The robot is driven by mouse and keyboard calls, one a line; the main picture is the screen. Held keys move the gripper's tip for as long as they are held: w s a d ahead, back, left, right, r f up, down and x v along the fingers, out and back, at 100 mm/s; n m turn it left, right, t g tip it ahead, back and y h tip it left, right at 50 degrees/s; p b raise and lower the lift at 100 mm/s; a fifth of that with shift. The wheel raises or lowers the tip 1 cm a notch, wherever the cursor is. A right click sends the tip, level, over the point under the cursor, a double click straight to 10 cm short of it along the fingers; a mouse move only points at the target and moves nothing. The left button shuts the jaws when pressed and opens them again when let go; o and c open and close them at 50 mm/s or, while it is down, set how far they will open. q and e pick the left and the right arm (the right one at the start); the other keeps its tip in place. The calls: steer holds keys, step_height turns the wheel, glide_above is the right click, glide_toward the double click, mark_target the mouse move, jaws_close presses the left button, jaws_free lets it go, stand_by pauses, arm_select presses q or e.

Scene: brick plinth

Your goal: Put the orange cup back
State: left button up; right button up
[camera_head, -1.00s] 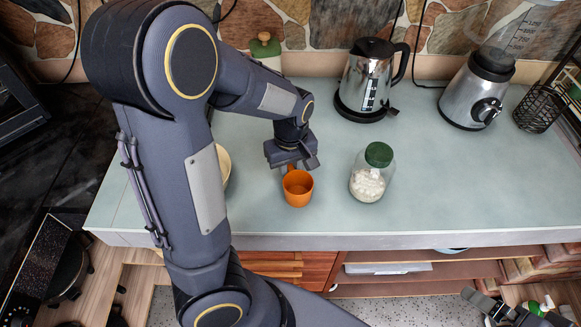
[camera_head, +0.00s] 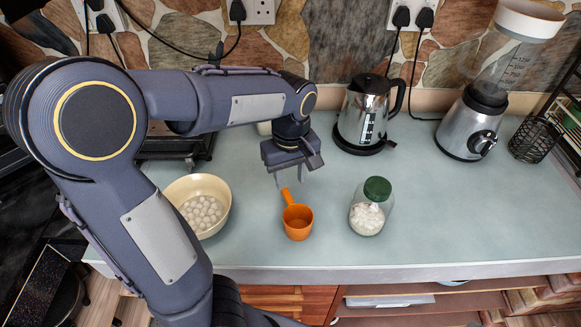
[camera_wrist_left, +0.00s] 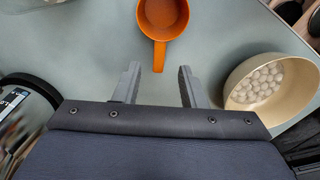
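The orange cup (camera_head: 297,220) stands upright on the pale counter, its handle pointing back toward my left gripper. It looks empty. My left gripper (camera_head: 291,183) is open and empty, raised behind the cup and apart from it. In the left wrist view the open fingers (camera_wrist_left: 159,82) are on either side of the line of the handle, and the orange cup (camera_wrist_left: 162,18) lies beyond their tips. My right gripper is not in view now.
A cream bowl (camera_head: 221,218) with white balls stands left of the cup. A green-lidded jar (camera_head: 368,218) stands right of it. A kettle (camera_head: 366,105) and a blender (camera_head: 468,125) are at the back. The counter's right front is clear.

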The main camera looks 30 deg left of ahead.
arm_select(q)
steer(key=s+d+r+m+t+h, duration=0.1)
steer(key=s+d+m+t+h, duration=0.1)
steer(key=s, duration=0.5)
steer(key=s+d+r+m+t+h, duration=0.1)
steer(key=s+d+m+t, duration=0.1)
steer(key=s+m, duration=0.5)
steer(key=shift+s+d+r+t+h, duration=0.2)
steer(key=shift+d+t+h, duration=0.15)
steer(key=shift+t, duration=0.55)
